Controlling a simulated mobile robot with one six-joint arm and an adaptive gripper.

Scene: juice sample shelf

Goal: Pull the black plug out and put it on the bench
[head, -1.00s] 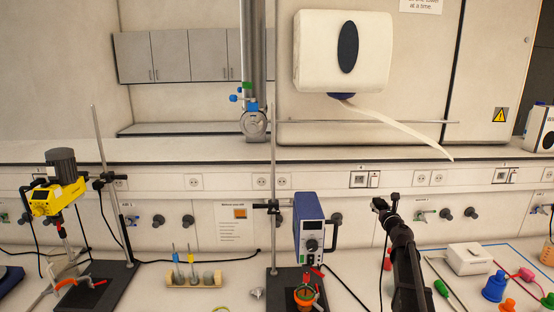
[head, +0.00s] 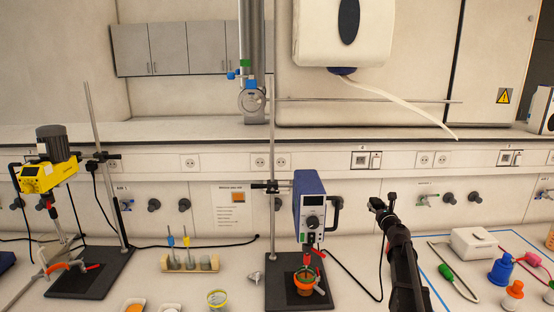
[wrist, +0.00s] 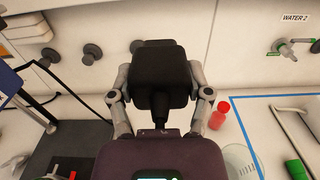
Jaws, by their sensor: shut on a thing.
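My gripper (head: 383,206) is in front of the lower back wall, right of the blue device. In the wrist view its two grey fingers (wrist: 160,80) close around the sides of the black plug (wrist: 160,64). The plug's narrow cable end points back toward me. In the head view I cannot tell the plug apart from the dark gripper. The plug's front face is hidden, and it appears clear of the socket rail, in front of the wall. The bench (head: 345,284) lies below the gripper and has bare white surface there.
The blue device (head: 309,205) on its stand is left of my arm, and a black cable (head: 358,280) runs from it along the bench. A white box (head: 474,242), a blue bottle (head: 500,269) and an orange-capped bottle (head: 512,295) stand to the right. Wall sockets (head: 362,159) are above.

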